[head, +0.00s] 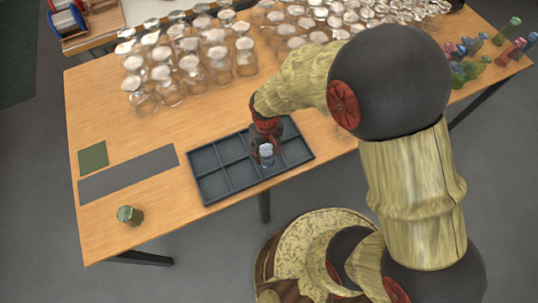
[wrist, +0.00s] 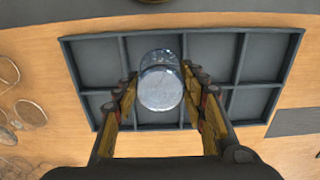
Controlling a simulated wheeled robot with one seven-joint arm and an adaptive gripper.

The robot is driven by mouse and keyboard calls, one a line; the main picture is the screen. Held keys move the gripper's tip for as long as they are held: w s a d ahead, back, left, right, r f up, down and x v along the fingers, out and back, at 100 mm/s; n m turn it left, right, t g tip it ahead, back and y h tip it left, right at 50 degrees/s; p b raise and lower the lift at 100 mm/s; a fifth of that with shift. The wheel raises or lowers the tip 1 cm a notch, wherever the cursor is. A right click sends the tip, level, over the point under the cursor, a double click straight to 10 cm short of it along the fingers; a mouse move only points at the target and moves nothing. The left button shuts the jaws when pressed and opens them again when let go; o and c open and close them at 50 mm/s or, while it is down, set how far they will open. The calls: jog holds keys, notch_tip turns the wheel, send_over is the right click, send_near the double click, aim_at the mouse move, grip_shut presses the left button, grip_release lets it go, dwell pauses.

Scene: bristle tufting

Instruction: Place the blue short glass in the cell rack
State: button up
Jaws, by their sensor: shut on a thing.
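The blue short glass (head: 267,154) is a small clear bluish cup; it also shows in the wrist view (wrist: 161,85). My gripper (head: 265,148) is shut on it, with one yellow-padded finger on each side in the wrist view (wrist: 160,100). The dark grey cell rack (head: 209,189) lies on the table below, with two rows of square cells; it also shows in the wrist view (wrist: 82,42). The glass is over the rack, near the divider between the middle cells in the wrist view. I cannot tell how far its base is above the rack floor.
A green glass (head: 130,215) stands at the table's front left. A grey strip (head: 128,175) and a green square (head: 92,157) lie left of the rack. Many clear glasses (head: 190,55) crowd the back. Coloured glasses (head: 470,68) stand far right.

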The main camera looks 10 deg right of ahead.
jog(key=shift+w+d+f, duration=0.15)
jog(key=shift+d+f, duration=0.15)
jog(key=shift+f, duration=0.1)
jog(key=shift+w+d+f+b, duration=0.1)
jog(key=shift+f+b, duration=0.2)
jog(key=shift+f, duration=0.6)
jog(key=shift+w+d+f+b, duration=0.1)
jog(key=shift+f+b, duration=0.15)
jog(key=shift+f, duration=0.6)
jog(key=shift+f, duration=0.2)
jog(key=o, duration=1.3)
jog(key=shift+s, duration=0.1)
jog(key=shift+o, duration=0.2)
jog(key=shift+r, duration=0.15)
